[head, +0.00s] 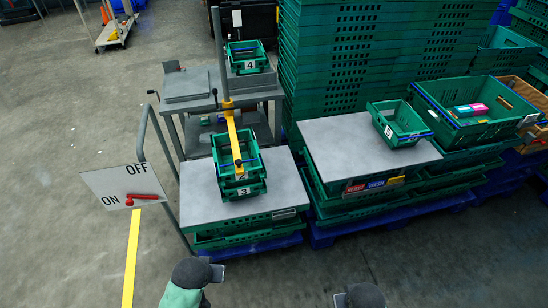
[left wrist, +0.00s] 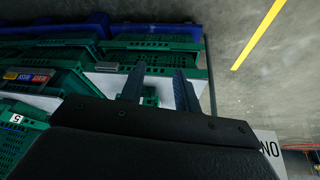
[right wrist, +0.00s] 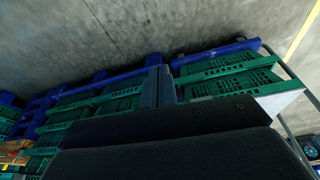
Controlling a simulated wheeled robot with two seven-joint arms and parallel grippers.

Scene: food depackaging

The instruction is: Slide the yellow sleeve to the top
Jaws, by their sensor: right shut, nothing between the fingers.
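The yellow sleeve (head: 228,104) sits around an upright grey post (head: 220,50) in the head view, with a long stretch of bare post above it. A yellow arm (head: 234,140) runs from the sleeve over the green crates marked 2 (head: 232,152) and 3 (head: 254,188). Dark knobs show near the sleeve and at the arm's far end. My left gripper (left wrist: 160,72) is open and empty in the left wrist view. My right gripper (right wrist: 160,72) is shut with nothing in it in the right wrist view. Both are low and well away from the sleeve.
A sign with ON and OFF and a red lever (head: 145,198) stands at the left. Crate 4 (head: 245,52) is on the cart behind, and crate 5 (head: 405,112) on the right-hand grey board (head: 340,140). Tall green crate stacks (head: 340,60) fill the back. Floor in front is clear.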

